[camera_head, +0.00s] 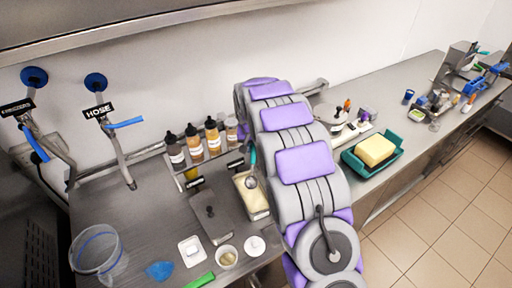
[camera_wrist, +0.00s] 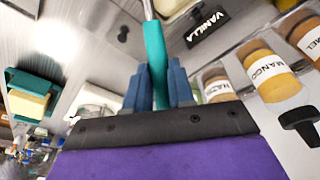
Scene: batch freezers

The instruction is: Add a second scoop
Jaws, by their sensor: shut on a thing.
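My gripper (camera_wrist: 156,85) has blue fingers shut on the teal handle of a scoop (camera_wrist: 154,45). In the head view the scoop's metal bowl (camera_head: 251,182) is over or in the upper part of a tub of pale cream ice cream (camera_head: 262,215); I cannot tell if it touches the ice cream. My arm hides the gripper in the head view. A small cup (camera_head: 227,257) with something pale inside stands near the counter's front edge. A black VANILLA label (camera_wrist: 207,26) shows in the wrist view, beyond the scoop handle.
A grey lidded tub (camera_head: 209,214) sits left of the open tub. Sauce bottles (camera_head: 195,143) stand behind. A white square dish (camera_head: 191,251), a white round item (camera_head: 255,246) and a clear bucket (camera_head: 97,250) are at left. A green butter dish (camera_head: 358,165) is right of my arm.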

